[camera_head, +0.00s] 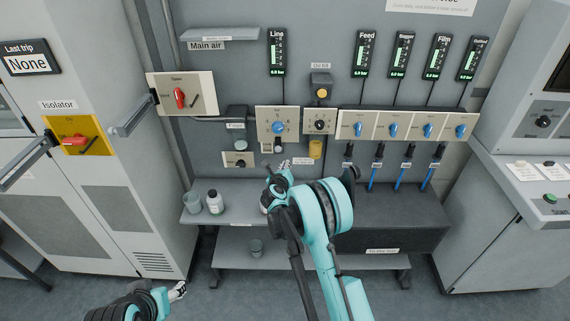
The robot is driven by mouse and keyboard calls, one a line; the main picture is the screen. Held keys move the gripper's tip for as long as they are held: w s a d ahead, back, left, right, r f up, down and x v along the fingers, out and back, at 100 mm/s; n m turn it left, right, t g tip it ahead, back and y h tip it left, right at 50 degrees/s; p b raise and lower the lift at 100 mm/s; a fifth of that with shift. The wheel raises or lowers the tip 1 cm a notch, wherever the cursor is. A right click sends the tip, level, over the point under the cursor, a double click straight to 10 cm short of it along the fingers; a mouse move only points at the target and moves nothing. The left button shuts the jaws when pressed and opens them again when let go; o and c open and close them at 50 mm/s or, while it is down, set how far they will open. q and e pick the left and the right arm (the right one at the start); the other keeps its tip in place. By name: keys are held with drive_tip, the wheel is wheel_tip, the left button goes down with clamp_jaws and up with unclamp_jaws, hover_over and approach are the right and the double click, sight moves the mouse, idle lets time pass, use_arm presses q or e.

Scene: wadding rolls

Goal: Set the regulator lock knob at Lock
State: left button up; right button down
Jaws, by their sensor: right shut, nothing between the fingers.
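A beige panel under the Line gauge carries a blue round knob (278,126). A black knob (319,125) sits on the panel just to its right, and a small dark knob (241,162) is on a small plate lower left. Their labels are too small to read, so I cannot tell which is the regulator lock knob or how it is set. My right gripper (284,166) is shut and empty, below the blue knob and apart from it. My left gripper (179,291) is low at the bottom left, far from the panels; its fingers are too small to judge.
A red-handled main air valve (180,98) and a yellow isolator (76,138) are at the left. Several blue-knobbed panels (393,126) line the right. A shelf (238,213) below holds a grey cup (193,202) and a white bottle (214,202). A dark box (390,228) juts out right of my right arm.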

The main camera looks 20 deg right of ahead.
use_arm(q)
drive_tip(key=r+p, duration=0.1)
drive_tip(key=r, duration=0.2)
drive_tip(key=shift+a+p, duration=0.2)
drive_tip(key=shift+p, duration=0.2)
use_arm(e)
drive_tip(key=v, duration=0.9)
drive_tip(key=shift+a+r, duration=0.15)
drive_tip(key=shift+r, duration=0.2)
drive_tip(key=shift+w, duration=0.15)
